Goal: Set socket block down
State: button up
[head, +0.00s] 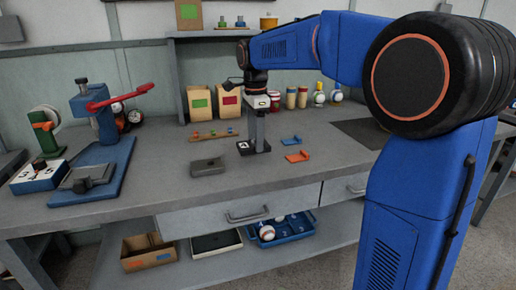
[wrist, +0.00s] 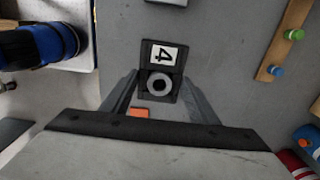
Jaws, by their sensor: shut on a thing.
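The socket block (wrist: 160,72) is dark, with a white label bearing a 4 and a round grey socket. It shows in the wrist view between the two fingers of my gripper (wrist: 161,94). In the head view the block (head: 245,148) is at the bottom of my gripper (head: 258,142), low at the bench top. My gripper points down and is shut on the block. I cannot tell whether the block's underside touches the bench. The fingers hide part of its sides.
The grey bench (head: 230,185) has free room in front of the block. A dark grey block (head: 207,167) lies to the left. A rail with coloured pegs (head: 215,134) is behind. Orange (head: 297,156) and blue (head: 291,140) brackets lie right. A red-handled press (head: 105,125) stands far left.

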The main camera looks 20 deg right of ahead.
jog(key=shift+f, duration=2)
jog(key=shift+f, duration=0.1)
jog(key=o, duration=1.1)
notch_tip(320, 180, up, 12)
jog(key=s+d+f+n+t, duration=0.1)
jog(key=s+d+f+n, duration=0.3)
jog(key=s, duration=0.6)
jog(key=s+f+n+t, duration=0.25)
jog(key=s+n, duration=0.25)
jog(key=s, duration=0.4)
jog(key=s+d+f+n+t, duration=0.1)
jog(key=s+d+f+n, duration=0.1)
jog(key=s+f+n, duration=0.7)
jog(key=s+f, duration=0.5)
jog(key=shift+s, duration=0.25)
